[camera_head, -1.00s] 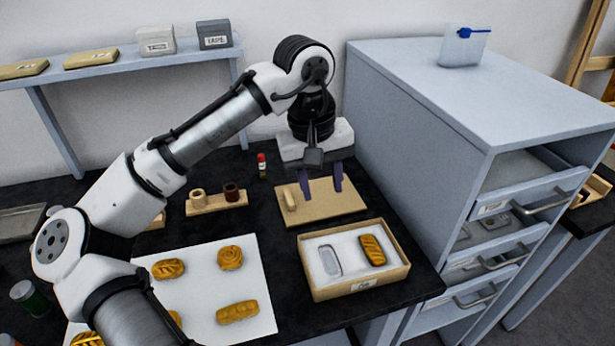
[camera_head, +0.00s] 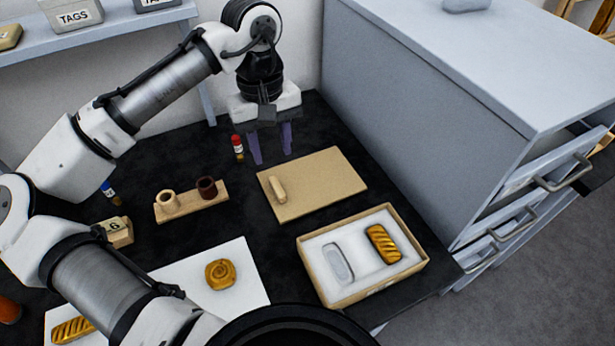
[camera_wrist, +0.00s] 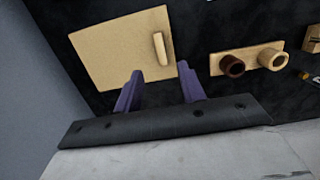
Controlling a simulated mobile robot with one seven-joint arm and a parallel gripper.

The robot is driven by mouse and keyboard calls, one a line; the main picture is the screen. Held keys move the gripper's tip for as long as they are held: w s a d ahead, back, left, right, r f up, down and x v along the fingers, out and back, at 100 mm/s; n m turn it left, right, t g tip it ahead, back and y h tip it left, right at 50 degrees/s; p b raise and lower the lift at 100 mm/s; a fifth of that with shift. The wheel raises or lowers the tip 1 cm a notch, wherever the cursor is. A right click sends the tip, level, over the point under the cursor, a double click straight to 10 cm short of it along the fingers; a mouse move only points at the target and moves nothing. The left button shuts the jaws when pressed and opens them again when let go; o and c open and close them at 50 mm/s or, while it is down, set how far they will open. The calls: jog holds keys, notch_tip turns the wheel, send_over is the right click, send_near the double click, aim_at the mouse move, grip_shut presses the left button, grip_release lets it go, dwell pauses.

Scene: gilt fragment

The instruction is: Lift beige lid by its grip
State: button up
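The beige lid (camera_head: 322,178) is a flat rectangular board lying on the black worktop. Its grip (camera_head: 277,189) is a short pale bar standing up near the lid's left edge. My gripper (camera_head: 271,157) points down with two purple fingers, open and empty. In the head view it appears beyond the lid's far left corner, apart from the grip. In the wrist view, the lid (camera_wrist: 105,52) and its grip (camera_wrist: 163,48) show beyond the open fingers (camera_wrist: 159,68). Nothing is between the fingers.
An open box (camera_head: 416,263) with a white insert holds a golden loaf-shaped piece (camera_head: 383,244) in one recess. A wooden holder (camera_head: 193,202) with two cups stands left of the lid. A small red-capped bottle (camera_head: 238,148) is beside my gripper. A grey cabinet (camera_head: 415,120) rises at right.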

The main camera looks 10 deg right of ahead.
aim_at(277, 186)
jog(key=f, duration=0.3)
jog(key=f+p, duration=0.1)
jog(key=f, duration=0.2)
jog(key=s+f, duration=0.1)
jog(key=f, duration=0.2)
jog(key=shift+d+f, duration=0.1)
jog(key=shift+f, duration=0.1)
grip_shut()
